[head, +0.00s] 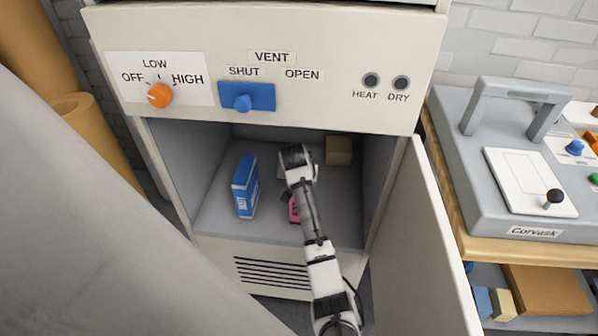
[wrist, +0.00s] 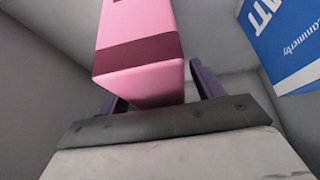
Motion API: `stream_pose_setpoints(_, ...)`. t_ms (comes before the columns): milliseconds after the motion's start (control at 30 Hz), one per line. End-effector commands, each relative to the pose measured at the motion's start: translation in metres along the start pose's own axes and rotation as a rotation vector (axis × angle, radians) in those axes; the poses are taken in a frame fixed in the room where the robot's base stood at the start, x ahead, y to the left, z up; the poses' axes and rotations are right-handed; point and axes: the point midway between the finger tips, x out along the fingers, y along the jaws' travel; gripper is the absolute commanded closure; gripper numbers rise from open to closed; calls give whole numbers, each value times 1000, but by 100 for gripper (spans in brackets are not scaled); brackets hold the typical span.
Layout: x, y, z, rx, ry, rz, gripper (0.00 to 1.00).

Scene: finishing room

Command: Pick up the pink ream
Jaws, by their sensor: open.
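The pink ream (wrist: 150,75) is a pink block with a dark red band. In the wrist view it stands between the two dark fingers of my gripper (wrist: 160,90), which are apart on either side of it. I cannot tell whether either finger touches it. In the head view only a small pink part of the ream (head: 293,209) shows beside my arm, inside the open cabinet. My gripper is mostly hidden behind my arm there.
A blue box (head: 246,188) stands left of my arm on the cabinet floor (head: 222,212); it also shows in the wrist view (wrist: 285,40). A tan box (head: 339,151) sits at the back right. The cabinet door (head: 425,245) hangs open on the right. A control panel (head: 270,65) overhangs the opening.

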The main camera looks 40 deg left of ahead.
Motion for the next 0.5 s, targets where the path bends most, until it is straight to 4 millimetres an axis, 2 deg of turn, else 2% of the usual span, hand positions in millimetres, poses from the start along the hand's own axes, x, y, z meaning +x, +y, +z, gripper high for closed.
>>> stream_pose_setpoints(367,2,0,1,0,0,0,34)
stream_pose_setpoints(500,2,0,1,0,0,0,51)
